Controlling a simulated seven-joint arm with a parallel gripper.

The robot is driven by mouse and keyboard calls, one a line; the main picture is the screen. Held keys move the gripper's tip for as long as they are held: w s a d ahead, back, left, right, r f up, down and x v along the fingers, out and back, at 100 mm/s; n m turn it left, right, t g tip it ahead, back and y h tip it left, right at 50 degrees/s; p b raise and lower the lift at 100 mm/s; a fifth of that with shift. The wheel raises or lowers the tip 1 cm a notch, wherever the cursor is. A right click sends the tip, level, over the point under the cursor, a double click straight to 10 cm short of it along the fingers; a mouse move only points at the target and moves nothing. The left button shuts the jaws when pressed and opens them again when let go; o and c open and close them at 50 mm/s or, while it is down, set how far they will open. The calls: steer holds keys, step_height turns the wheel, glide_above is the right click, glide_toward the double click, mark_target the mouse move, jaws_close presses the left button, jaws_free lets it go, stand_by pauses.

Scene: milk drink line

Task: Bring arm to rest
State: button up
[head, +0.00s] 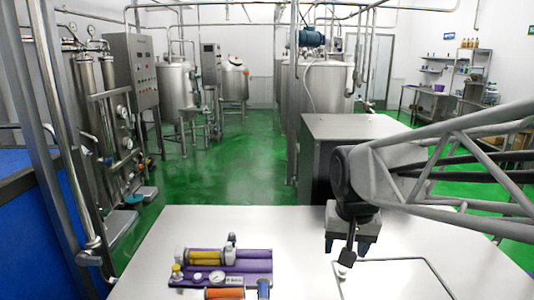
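My gripper (347,256) hangs from the dark wrist at the end of my arm, on the right side of the head view. It points down above the right half of the white table (200,220). Its dark finger part is small and seen nearly edge-on, so I cannot tell whether it is open or shut. A small pale knob-like piece (341,272) shows just below it. I cannot tell whether the two touch.
A purple panel (250,268) with a gauge, a yellow cylinder and an orange cylinder lies on the table's front left. A thin dark line or rod (430,266) runs near the gripper. A grey cabinet (320,150) stands behind the table. The table's back left is clear.

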steer(key=s+d+f+n, duration=0.1)
steer(key=s+f, duration=0.1)
steer(key=s, duration=0.4)
steer(key=s+d+f, duration=0.1)
steer(key=s, duration=0.6)
steer(key=shift+s+d+f+n, duration=0.3)
steer(key=shift+d+f+n, duration=0.05)
steer(key=shift+d+n, duration=0.05)
stand_by(1.3)
